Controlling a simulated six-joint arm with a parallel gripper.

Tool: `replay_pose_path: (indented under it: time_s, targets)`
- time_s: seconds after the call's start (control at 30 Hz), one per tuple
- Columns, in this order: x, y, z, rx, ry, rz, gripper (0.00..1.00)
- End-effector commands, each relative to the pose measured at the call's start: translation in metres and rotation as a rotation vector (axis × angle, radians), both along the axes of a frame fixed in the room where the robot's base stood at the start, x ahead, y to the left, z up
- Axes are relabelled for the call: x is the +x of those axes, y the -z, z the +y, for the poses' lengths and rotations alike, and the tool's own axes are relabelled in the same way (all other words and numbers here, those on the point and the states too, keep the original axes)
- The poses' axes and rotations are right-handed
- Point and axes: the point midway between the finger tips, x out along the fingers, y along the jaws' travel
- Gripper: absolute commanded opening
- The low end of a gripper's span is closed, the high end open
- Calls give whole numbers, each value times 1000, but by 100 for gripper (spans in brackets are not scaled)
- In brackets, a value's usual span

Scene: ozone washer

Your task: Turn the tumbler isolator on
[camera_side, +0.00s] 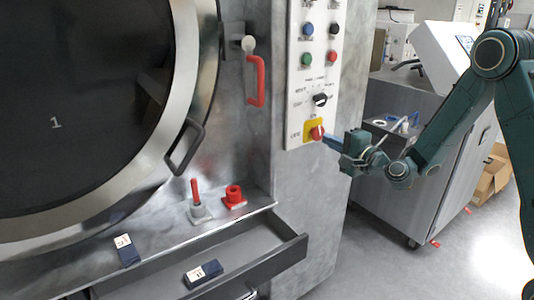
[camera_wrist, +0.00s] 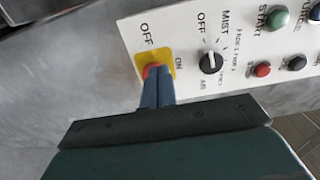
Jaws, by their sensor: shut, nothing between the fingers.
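The tumbler isolator is a red knob (camera_side: 316,133) on a yellow plate (camera_side: 309,127) at the bottom of the white control panel. In the wrist view the yellow plate (camera_wrist: 168,55) carries OFF and ON labels, and the red knob (camera_wrist: 152,70) shows just past my fingertips. My gripper (camera_side: 327,140) is shut, with its blue fingers together and nothing between them. Its tips are at the knob, touching or very close; I cannot tell which. The fingers (camera_wrist: 154,82) hide part of the knob, so its exact position is unclear.
A black selector knob (camera_side: 320,99) sits just above the isolator, with green, red, blue and black buttons higher on the panel (camera_side: 299,70). A red-handled lever (camera_side: 260,80) is left of the panel. An open drawer (camera_side: 290,252) juts out below.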

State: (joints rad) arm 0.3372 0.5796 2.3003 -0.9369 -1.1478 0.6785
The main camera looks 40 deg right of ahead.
Motion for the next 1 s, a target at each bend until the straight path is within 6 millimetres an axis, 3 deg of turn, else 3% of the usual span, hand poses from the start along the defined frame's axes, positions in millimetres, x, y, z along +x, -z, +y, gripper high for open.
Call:
replay_pose_path:
  time_s: [1.0]
  targets:
    - [-10,24,0,1,0,1,0]
